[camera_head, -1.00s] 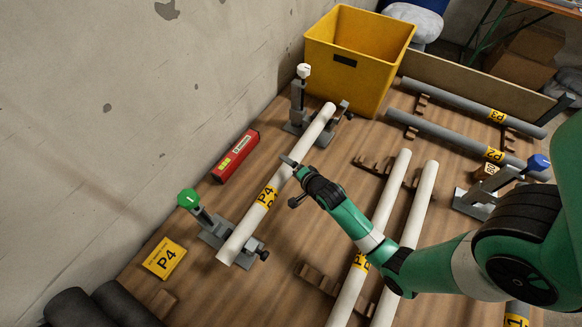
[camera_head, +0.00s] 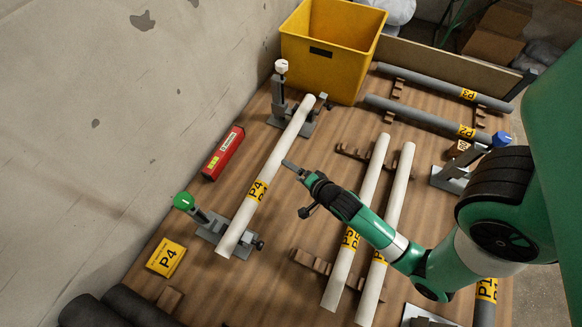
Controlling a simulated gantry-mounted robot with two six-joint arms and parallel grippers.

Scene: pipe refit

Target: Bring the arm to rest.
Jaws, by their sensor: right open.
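My right gripper (camera_head: 291,167) is open and empty, above the wooden bench just right of the white P4 pipe (camera_head: 281,150). A small gap shows between its fingertips and the pipe. The P4 pipe lies across two grey clamp stands, one with a green knob (camera_head: 184,201) at the near end and one with a white knob (camera_head: 281,67) at the far end. My right arm comes in from the right and covers part of the bench. My left gripper is not in view.
Two white pipes (camera_head: 351,235) lie on wooden rests right of my gripper. Grey pipes P2 (camera_head: 430,120) and P3 (camera_head: 440,85) lie behind. A yellow bin (camera_head: 325,75), red box (camera_head: 223,153) and blue-knobbed clamp (camera_head: 501,140) stand around. A wall bounds the left.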

